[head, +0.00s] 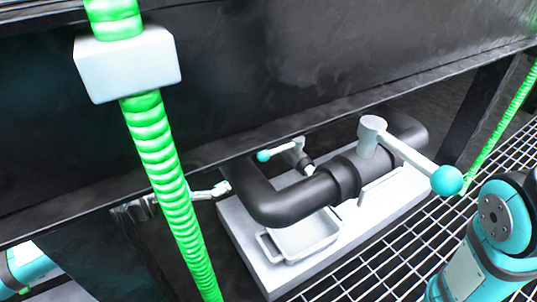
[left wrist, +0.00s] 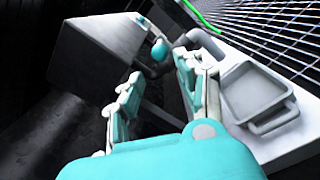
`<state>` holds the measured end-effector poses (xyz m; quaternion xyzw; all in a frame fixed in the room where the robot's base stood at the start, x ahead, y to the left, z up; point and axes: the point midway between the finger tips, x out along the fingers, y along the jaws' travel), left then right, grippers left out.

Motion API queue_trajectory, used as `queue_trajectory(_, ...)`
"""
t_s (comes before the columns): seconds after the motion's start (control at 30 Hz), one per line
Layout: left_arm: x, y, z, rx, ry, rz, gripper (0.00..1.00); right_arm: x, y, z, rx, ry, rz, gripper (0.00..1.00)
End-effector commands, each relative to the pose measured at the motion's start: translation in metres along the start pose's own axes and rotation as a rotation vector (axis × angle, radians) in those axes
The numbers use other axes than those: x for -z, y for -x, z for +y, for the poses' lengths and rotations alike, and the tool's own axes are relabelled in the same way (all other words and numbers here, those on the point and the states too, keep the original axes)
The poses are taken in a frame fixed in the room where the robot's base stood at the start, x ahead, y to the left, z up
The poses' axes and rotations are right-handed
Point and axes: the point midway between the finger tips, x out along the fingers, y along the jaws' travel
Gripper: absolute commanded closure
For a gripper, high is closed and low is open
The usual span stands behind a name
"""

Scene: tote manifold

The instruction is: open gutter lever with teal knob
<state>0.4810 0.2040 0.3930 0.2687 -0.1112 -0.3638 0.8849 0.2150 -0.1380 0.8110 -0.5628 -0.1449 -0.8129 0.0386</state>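A black pipe (head: 290,203) on a white base carries two grey levers with teal knobs. The smaller lever's teal knob (head: 263,156) is at the pipe's back left. The larger lever's teal knob (head: 446,180) sticks out to the right. My left gripper (head: 212,191) is left of the pipe, partly hidden behind a green hose. In the left wrist view its fingers (left wrist: 157,88) are apart with nothing between them. A teal knob (left wrist: 158,50) shows beyond them, apart from the fingertips. My right gripper is out of view; only my right arm shows.
A grey tray (head: 300,238) sits on the white base (head: 250,262) below the pipe. The green hose (head: 160,155) with a white block (head: 127,64) crosses the left side. A dark beam (head: 300,60) overhangs behind. Metal grating (head: 385,265) lies in front.

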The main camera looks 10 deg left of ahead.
Motion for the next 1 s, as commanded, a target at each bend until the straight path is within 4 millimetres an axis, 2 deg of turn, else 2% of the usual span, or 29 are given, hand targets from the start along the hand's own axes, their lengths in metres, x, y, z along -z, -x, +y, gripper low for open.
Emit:
queue_trajectory(0.37,-0.002,-0.029,0.001,0.001,-0.002,-0.004,0.63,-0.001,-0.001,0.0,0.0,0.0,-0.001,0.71)
queue_trajectory(1.0,-0.001,-0.104,0.001,-0.001,0.002,-0.003,0.63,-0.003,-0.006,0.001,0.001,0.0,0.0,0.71)
